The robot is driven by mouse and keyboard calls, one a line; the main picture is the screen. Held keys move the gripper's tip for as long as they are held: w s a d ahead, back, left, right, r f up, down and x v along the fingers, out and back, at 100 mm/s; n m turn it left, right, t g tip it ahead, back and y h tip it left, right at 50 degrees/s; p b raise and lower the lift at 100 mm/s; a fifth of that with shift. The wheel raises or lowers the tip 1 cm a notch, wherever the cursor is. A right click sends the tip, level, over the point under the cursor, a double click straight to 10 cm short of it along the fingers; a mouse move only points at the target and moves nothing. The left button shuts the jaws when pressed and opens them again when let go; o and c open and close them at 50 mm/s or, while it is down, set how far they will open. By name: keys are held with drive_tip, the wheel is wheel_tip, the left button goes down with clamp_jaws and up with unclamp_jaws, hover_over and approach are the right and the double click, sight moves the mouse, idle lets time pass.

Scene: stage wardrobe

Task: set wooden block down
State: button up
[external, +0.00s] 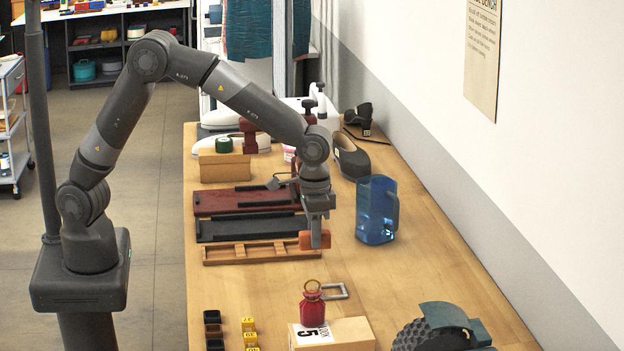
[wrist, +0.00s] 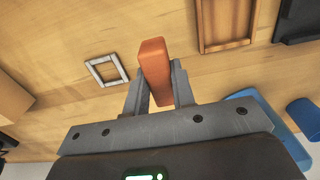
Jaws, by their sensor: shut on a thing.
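The wooden block (external: 306,240) is orange-red and held in my gripper (external: 318,240), which points down over the workbench (external: 420,290). In the wrist view the block (wrist: 154,62) stands out between the two grey fingers of my gripper (wrist: 156,90), which press on its sides. Bare bench top shows around the block there. I cannot tell how much gap there is between the block and the bench. In the external view the finger hides part of the block's right end.
A shallow wooden tray (external: 240,254) lies just left of the block, with dark and red trays behind. A blue jug (external: 376,215) stands to the right. A grey square frame (external: 342,291), a red bottle (external: 312,308) and a box (external: 355,333) are nearer the camera. Bench between is clear.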

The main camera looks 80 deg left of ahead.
sight(322, 266)
drive_tip(key=shift+w+a+f, duration=0.9)
drive_tip(key=shift+w+a, duration=0.15)
drive_tip(key=shift+f, duration=2)
drive_tip(key=shift+f, duration=0.1)
drive_tip(key=o, duration=1)
